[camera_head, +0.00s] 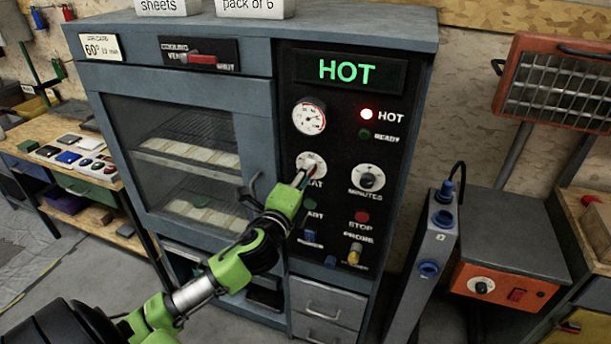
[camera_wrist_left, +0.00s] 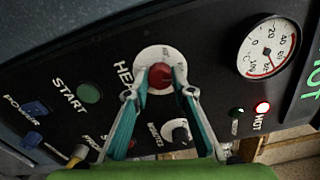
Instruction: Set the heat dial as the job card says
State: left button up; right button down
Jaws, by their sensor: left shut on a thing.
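The heat dial (camera_head: 313,161) is a red knob on a round pale plate on the oven's black panel. In the left wrist view the red knob (camera_wrist_left: 161,76) sits between my fingertips. My left gripper (camera_head: 301,179) is shut on the knob and hides part of it and its label in the head view; it also shows in the left wrist view (camera_wrist_left: 160,92). The knob's exact setting is unclear. My right gripper is not in view.
The display (camera_head: 347,70) reads HOT in green and the red HOT lamp (camera_head: 366,114) is lit. A gauge (camera_head: 309,117) sits above the dial. The minutes dial (camera_head: 369,178), start button (camera_wrist_left: 89,93) and stop button (camera_head: 362,216) are close by. The oven door (camera_head: 262,150) is shut.

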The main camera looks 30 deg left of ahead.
pick_arm(q)
jog(key=shift+n, duration=1.1)
jog(key=o, duration=1.1)
jog(key=shift+a, duration=0.1)
jog(key=shift+o, duration=0.2)
jog(key=v, duration=1.2)
jog(key=shift+f, duration=0.15)
